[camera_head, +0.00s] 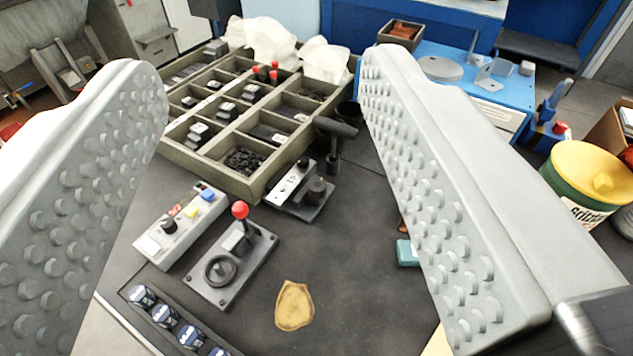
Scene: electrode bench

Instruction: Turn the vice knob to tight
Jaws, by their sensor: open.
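A small grey metal fixture with a dark upright knob (317,189) stands on the dark bench top, just in front of the compartment tray. It looks most like the vice, but no label or tight mark can be read. A dark T-shaped handle (335,128) rises just behind it; I cannot tell whether the two are joined. My gripper (262,75) is open and empty. Its two studded grey fingers frame the left and right of the view, with the fixture visible between them. Nothing touches the fingers.
A lever plate (247,275) with a red ball and black dial sits nearer, beside a button box (168,240). A compartment tray (232,180) stands behind.

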